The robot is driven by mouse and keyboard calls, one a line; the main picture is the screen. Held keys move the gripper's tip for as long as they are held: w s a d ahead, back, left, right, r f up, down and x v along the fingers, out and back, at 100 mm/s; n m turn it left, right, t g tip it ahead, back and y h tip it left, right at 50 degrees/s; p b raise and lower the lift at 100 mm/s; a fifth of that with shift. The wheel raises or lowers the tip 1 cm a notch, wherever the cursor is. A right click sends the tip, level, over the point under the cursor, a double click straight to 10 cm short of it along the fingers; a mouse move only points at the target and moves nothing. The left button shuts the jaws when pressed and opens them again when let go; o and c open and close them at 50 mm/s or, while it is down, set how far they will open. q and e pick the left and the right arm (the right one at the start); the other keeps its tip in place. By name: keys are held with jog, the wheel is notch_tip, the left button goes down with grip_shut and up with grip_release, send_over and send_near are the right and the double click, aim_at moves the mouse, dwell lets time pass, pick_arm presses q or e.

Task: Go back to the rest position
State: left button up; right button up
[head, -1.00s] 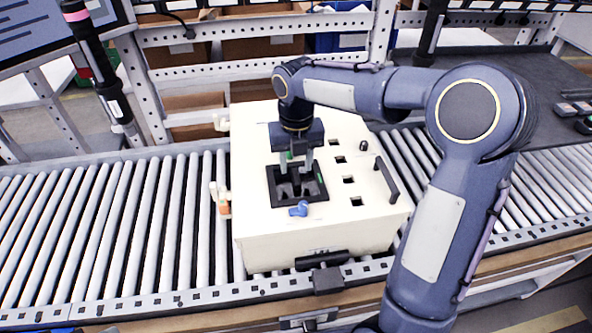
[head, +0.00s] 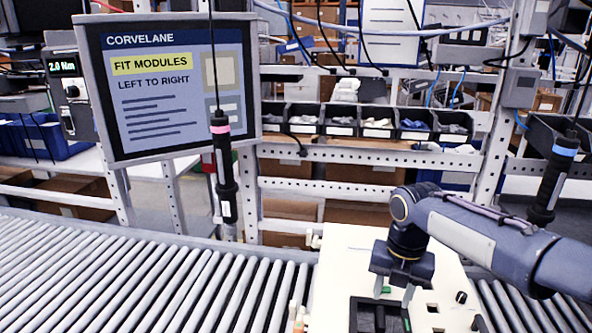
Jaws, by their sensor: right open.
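My right gripper (head: 394,291) is in the head view at the lower right, pointing down over the cream box (head: 345,262) on the roller conveyor. Its two fingers are apart, just above the black recessed tray (head: 366,318) in the box top. A small green part (head: 384,290) shows by the fingers; I cannot tell whether they touch it. The lower part of the tray and the box front are cut off by the picture's bottom edge. My left gripper is not in view.
A screwdriver with a pink band (head: 222,165) hangs left of the box. Another with a blue band (head: 552,180) hangs behind my right arm. A screen (head: 175,90) and a row of parts bins (head: 375,122) stand behind. The rollers (head: 150,280) at left are clear.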

jog(key=s+a+f+m+t+y, duration=0.1)
jog(key=s+m+t, duration=0.1)
jog(key=s+m, duration=0.9)
jog(key=s+a+f+m+t+y, duration=0.1)
jog(key=s+m, duration=0.9)
jog(key=m, duration=1.1)
jog(key=shift+s+a+f+t+y, duration=0.15)
jog(key=shift+s+f+t+y, duration=0.2)
jog(key=shift+f+t+y, duration=0.65)
jog(key=shift+r, duration=0.25)
